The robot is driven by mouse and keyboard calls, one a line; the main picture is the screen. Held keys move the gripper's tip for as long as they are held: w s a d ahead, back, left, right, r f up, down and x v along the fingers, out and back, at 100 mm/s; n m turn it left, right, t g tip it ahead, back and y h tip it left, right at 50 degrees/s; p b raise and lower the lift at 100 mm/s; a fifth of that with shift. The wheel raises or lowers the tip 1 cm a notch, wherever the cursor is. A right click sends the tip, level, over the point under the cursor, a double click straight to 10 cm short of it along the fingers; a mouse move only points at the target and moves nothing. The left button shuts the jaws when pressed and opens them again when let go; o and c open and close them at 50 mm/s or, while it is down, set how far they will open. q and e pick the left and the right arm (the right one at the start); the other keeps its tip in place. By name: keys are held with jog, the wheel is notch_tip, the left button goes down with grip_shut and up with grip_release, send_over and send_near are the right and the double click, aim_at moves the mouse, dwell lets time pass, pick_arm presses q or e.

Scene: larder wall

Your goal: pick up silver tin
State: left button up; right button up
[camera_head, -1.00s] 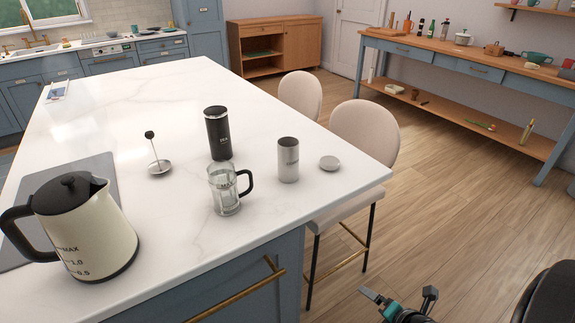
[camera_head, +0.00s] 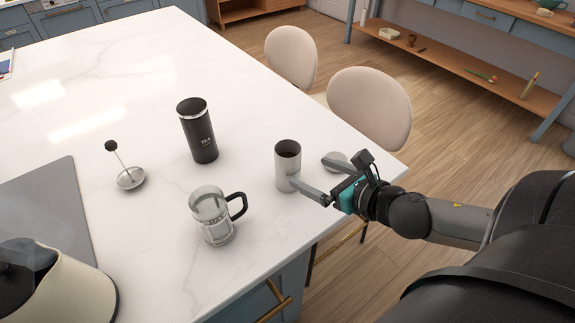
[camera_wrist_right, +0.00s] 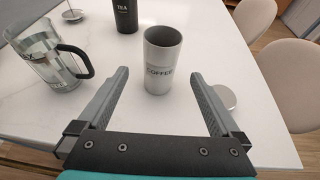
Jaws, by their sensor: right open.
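The silver tin (camera_head: 287,168) stands upright and open-topped on the white island counter, with dark contents visible inside. In the right wrist view the tin (camera_wrist_right: 161,62) bears the word COFFEE and stands ahead of the fingers, roughly midway between them. My right gripper (camera_head: 308,174) is open and empty, close to the tin on its near right side. In the right wrist view its two fingers (camera_wrist_right: 160,92) are spread wide. A round silver lid (camera_head: 335,161) lies on the counter to the right of the tin, partly hidden by the gripper in the head view. My left gripper is not in view.
A glass press jug (camera_head: 214,216) with a black handle stands left of the tin. A black TEA tin (camera_head: 198,131) stands behind it. A plunger (camera_head: 130,178) and a kettle (camera_head: 62,288) are farther left. Pale chairs (camera_head: 369,106) stand beyond the counter (camera_head: 110,62) edge.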

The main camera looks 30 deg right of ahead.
aim_at(297, 165)
jog(key=shift+w+f, duration=0.25)
jog(key=shift+w, duration=0.3)
jog(key=shift+b+x, duration=0.4)
jog(key=shift+x, duration=2.3)
jog(key=shift+b+x, duration=0.4)
jog(key=shift+x, duration=0.45)
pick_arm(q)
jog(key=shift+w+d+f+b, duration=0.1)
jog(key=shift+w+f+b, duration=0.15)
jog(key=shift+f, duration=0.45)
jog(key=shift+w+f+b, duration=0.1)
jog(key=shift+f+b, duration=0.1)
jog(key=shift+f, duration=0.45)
pick_arm(e)
jog(key=shift+f+x, duration=0.15)
jog(key=shift+x, duration=1.1)
jog(key=shift+f+x, duration=0.15)
jog(key=shift+x, duration=1.15)
jog(key=shift+s, duration=0.15)
jog(key=shift+c, duration=0.4)
jog(key=c, duration=1.4)
